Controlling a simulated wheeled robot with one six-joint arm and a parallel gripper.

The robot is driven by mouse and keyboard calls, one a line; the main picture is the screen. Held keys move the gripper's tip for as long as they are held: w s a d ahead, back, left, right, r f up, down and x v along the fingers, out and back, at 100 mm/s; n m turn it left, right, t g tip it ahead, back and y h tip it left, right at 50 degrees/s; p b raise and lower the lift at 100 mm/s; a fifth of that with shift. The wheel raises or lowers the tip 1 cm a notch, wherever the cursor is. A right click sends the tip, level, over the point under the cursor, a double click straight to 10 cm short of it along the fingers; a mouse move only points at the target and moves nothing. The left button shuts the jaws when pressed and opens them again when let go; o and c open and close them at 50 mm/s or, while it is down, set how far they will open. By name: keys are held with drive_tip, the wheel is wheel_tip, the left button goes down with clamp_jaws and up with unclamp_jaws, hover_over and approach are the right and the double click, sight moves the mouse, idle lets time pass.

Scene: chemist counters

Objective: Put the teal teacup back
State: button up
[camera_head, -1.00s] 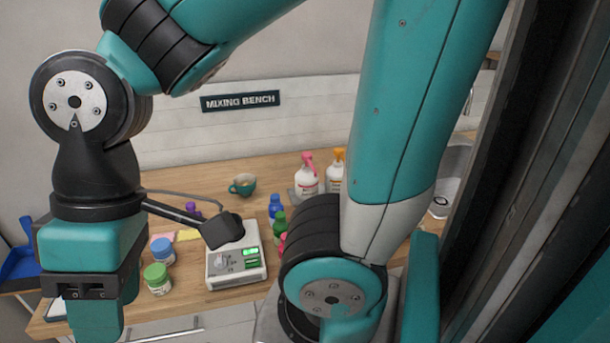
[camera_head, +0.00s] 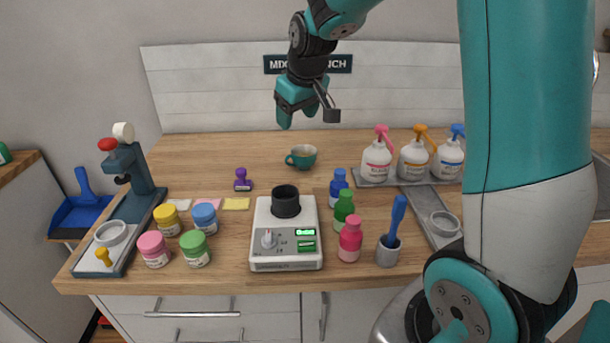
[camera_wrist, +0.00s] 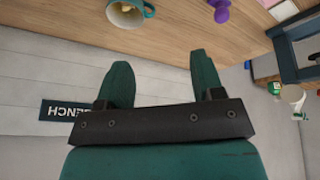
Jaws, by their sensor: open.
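The teal teacup (camera_head: 303,157) stands upright on the wooden counter (camera_head: 345,150) toward the back, its handle pointing left, with something pale inside. In the wrist view the teacup (camera_wrist: 127,14) is at the top edge, partly cut off. My gripper (camera_head: 298,118) is in the air above and behind the teacup, in front of the sign on the wall. The wrist view shows my gripper (camera_wrist: 160,65) with its two teal fingers apart and nothing between them.
A purple stamp (camera_head: 242,180) stands left of the cup. A white mixing machine (camera_head: 286,245) with a black cup is in front. Coloured bottles (camera_head: 343,205) stand front right, and pump bottles (camera_head: 414,158) stand on a grey tray at right. The counter around the teacup is clear.

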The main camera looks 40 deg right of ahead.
wheel_tip(320, 180, down, 2)
drive_tip(key=w+d, duration=0.2)
drive_tip(key=d, duration=0.1)
drive_tip(key=p, duration=0.2)
hover_over(294, 158)
drive_tip(key=s, duration=0.2)
drive_tip(key=f, duration=0.9)
drive_tip(key=shift+s+a+f, duration=0.15)
drive_tip(key=shift+s+a, duration=0.05)
drive_tip(key=shift+a, duration=0.15)
drive_tip(key=shift+h, duration=0.3)
drive_tip(key=shift+p+x, duration=0.65)
drive_tip(key=shift+x, duration=2.3)
clamp_jaws()
drive_tip(key=shift+r, duration=0.25)
wheel_tip(294, 158, up, 19)
drive_tip(key=b, duration=0.2)
drive_tip(key=shift+r, duration=0.25)
drive_tip(key=shift+a, duration=0.1)
